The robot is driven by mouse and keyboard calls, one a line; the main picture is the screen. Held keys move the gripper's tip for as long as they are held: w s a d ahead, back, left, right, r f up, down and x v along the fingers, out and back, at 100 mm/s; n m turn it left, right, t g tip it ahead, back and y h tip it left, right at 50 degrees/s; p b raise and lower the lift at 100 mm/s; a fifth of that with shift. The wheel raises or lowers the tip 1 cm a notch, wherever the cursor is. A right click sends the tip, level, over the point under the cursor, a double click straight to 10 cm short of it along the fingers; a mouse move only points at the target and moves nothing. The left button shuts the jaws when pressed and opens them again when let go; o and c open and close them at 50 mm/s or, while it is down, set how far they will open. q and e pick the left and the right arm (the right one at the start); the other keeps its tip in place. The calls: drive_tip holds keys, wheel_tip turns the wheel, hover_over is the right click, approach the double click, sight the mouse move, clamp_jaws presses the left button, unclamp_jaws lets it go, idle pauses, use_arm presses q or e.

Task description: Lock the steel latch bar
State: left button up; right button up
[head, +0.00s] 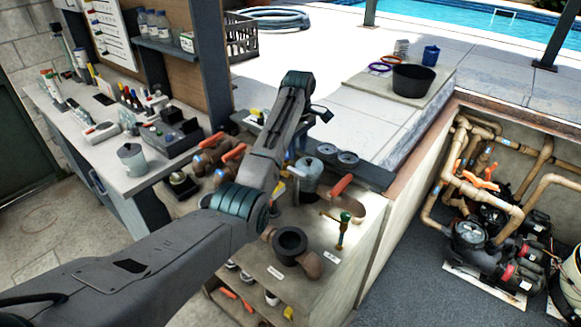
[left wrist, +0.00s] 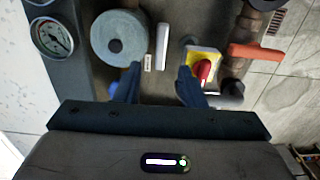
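A short pale upright bar (left wrist: 162,45), which looks like the steel latch bar, shows in the left wrist view just right of a round grey lid (left wrist: 118,38). A small pale label (left wrist: 147,62) lies between them. I cannot pick the bar out for certain in the head view, where my arm covers part of the bench. My left gripper (left wrist: 157,87) has its two blue fingers spread apart with nothing between them. The bar appears beyond the fingertips, within the gap; I cannot tell its distance. My right gripper is not in view.
A red knob on a yellow plate (left wrist: 203,68) is close to the right finger. An orange handle (left wrist: 256,52) on a pipe is further right, and a gauge (left wrist: 52,37) is at left. In the head view, a black cup (head: 290,243) and brass tap (head: 342,228) stand in front.

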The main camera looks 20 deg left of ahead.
sight(296, 170)
use_arm(q)
drive_tip(key=f+p, duration=0.1)
drive_tip(key=f, duration=0.2)
drive_tip(key=f+p, duration=0.1)
drive_tip(key=f, duration=0.2)
drive_tip(key=shift+s+a+f+p, duration=0.1)
drive_tip(key=shift+s+f+p, duration=0.1)
drive_tip(key=shift+f+p, duration=0.15)
drive_tip(key=shift+w+f, duration=0.1)
drive_tip(key=shift+f, duration=0.5)
drive_tip(key=shift+c, duration=0.3)
drive_tip(key=c, duration=0.7)
clamp_jaws()
